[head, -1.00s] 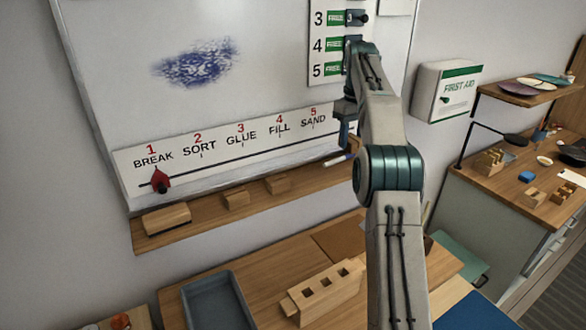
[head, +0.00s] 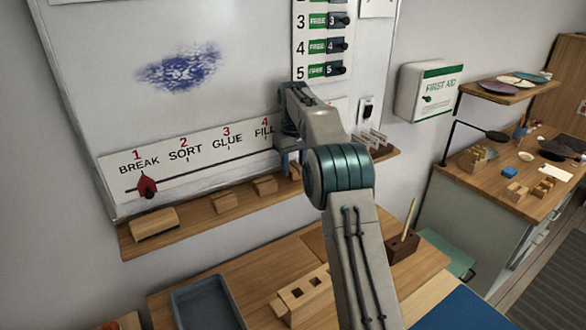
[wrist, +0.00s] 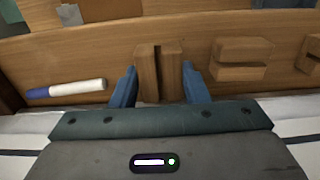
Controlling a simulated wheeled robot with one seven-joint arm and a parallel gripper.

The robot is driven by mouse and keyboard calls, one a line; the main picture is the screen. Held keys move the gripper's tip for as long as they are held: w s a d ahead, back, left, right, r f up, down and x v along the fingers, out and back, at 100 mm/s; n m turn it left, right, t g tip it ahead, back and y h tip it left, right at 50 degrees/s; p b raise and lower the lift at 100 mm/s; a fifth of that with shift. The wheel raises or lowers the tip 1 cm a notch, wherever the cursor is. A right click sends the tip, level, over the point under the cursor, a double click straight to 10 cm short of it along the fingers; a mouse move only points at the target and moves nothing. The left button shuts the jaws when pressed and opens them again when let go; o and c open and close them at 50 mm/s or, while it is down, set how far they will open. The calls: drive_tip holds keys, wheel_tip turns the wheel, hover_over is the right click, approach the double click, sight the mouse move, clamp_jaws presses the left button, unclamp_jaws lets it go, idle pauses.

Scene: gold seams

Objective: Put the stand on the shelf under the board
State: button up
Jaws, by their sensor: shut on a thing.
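A small slotted wooden stand (wrist: 172,74) is between the blue fingers of my gripper (wrist: 160,80) in the wrist view. My gripper is shut on it. In the head view my gripper (head: 290,160) is low in front of the board (head: 110,80), at the wooden shelf (head: 190,228). The shelf also shows in the wrist view (wrist: 45,60). The stand is at the shelf, in line with similar blocks; I cannot tell whether it touches the surface. My arm hides part of the shelf in the head view.
Two small slotted blocks (head: 225,202) (head: 265,186) and a larger wooden block (head: 153,225) sit on the shelf to the left. A marker (wrist: 70,90) lies beside the stand in the wrist view. A table with a tray (head: 205,305) is below.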

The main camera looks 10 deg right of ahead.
drive_tip(key=shift+f, duration=0.8)
drive_tip(key=shift+f, duration=0.15)
drive_tip(key=o, duration=1)
drive_tip(key=shift+c, duration=0.2)
